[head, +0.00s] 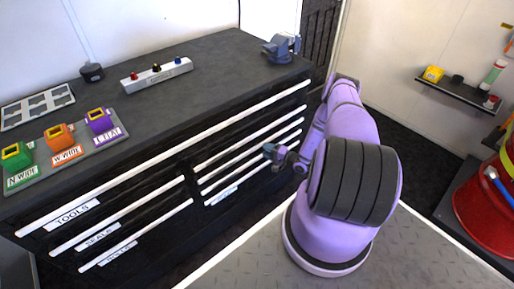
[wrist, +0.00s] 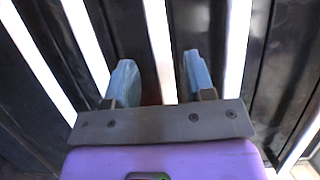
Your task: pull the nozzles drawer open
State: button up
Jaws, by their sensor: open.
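The black cabinet (head: 150,180) has drawers with long white handle strips in two stacks. Left-stack labels read TOOLS (head: 73,213) and SEALS (head: 98,236); a third label (head: 117,252) below is too blurred to read. A label (head: 221,195) low on the right stack is also unreadable, so I cannot tell which drawer is the nozzles one. All drawers look shut. My gripper (head: 274,154) is at the right stack's front. In the wrist view my gripper (wrist: 160,82) is open, its blue fingers either side of a white handle strip (wrist: 158,40); contact is not clear.
A wall shelf (head: 463,95) and a red reel (head: 483,205) stand right. Dark floor lies between.

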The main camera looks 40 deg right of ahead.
aim_at(258, 147)
jog(key=shift+x, duration=2.8)
jog(key=shift+s, duration=0.1)
grip_shut()
